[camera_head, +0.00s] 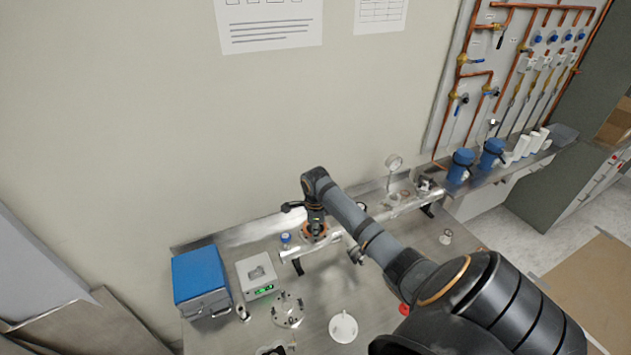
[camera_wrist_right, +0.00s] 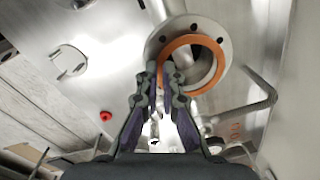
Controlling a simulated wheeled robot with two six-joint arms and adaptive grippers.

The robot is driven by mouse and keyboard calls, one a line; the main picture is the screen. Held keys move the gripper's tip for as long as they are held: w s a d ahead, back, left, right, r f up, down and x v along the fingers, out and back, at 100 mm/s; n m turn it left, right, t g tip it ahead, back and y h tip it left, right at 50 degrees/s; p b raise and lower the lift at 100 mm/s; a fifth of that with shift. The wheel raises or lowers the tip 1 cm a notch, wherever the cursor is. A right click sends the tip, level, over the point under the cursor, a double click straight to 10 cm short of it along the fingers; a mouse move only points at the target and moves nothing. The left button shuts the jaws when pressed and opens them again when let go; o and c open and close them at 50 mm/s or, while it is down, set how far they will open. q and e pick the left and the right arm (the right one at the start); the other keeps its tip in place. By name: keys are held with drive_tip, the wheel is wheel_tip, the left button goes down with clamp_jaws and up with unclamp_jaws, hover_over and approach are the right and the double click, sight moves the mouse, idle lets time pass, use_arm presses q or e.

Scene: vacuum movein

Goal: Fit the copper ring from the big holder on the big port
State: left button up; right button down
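The copper ring (camera_wrist_right: 164,48) lies in front of the grey flange of the big port (camera_wrist_right: 225,42), which has bolt holes and a round opening. In the right wrist view the ring sits slightly low and right of the flange's centre; I cannot tell whether they touch. My right gripper (camera_wrist_right: 160,70) has its fingertips close together on either side of the ring's left edge, gripping it. In the head view my right gripper (camera_head: 314,222) points down over the metal pipe, with the orange ring (camera_head: 315,236) beneath it. My left gripper is not in view. I cannot identify the big holder.
A blue case (camera_head: 201,281), a grey box with a green display (camera_head: 257,275) and a bolted metal disc (camera_head: 288,310) stand left of the arm. A white round piece (camera_head: 343,327) lies nearer. A gauge (camera_head: 394,161) stands behind. The wall is close behind the pipe.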

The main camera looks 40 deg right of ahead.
drive_tip(key=shift+s+f, duration=0.1)
drive_tip(key=shift+f, duration=0.5)
idle(0.9)
drive_tip(key=c, duration=1.4)
unclamp_jaws()
drive_tip(key=shift+a, duration=0.1)
drive_tip(key=shift+c, duration=0.2)
wheel_tip(320, 180, up, 12)
drive_tip(key=shift+s, duration=0.15)
drive_tip(key=shift+a, duration=0.1)
